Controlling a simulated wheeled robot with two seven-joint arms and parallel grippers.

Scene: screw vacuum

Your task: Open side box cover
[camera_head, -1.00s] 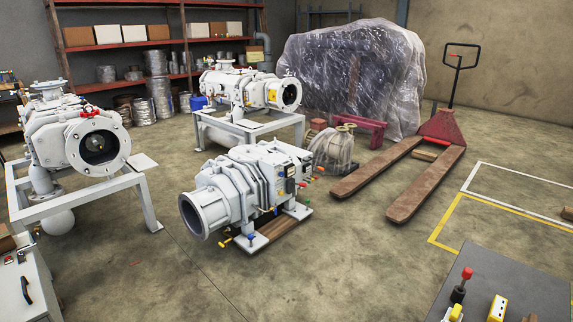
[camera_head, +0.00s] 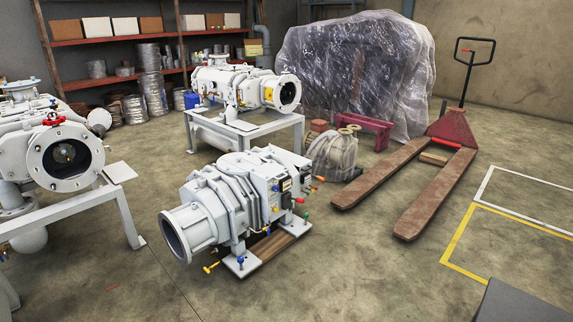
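A grey-white screw vacuum pump (camera_head: 235,200) stands on a low wooden pallet in the middle of the floor, its round open flange facing front left. On its right side are dark side boxes (camera_head: 284,185) with small coloured fittings; I cannot tell from here which part is the cover or whether it is shut. Neither of my grippers is in view.
A second pump on a white stand (camera_head: 125,205) is at left, and another pump (camera_head: 240,88) stands behind. A red pallet truck (camera_head: 385,190) lies at right, near a wrapped bulk (camera_head: 355,75). A grey surface edge (camera_head: 515,302) is at bottom right. Floor in front is clear.

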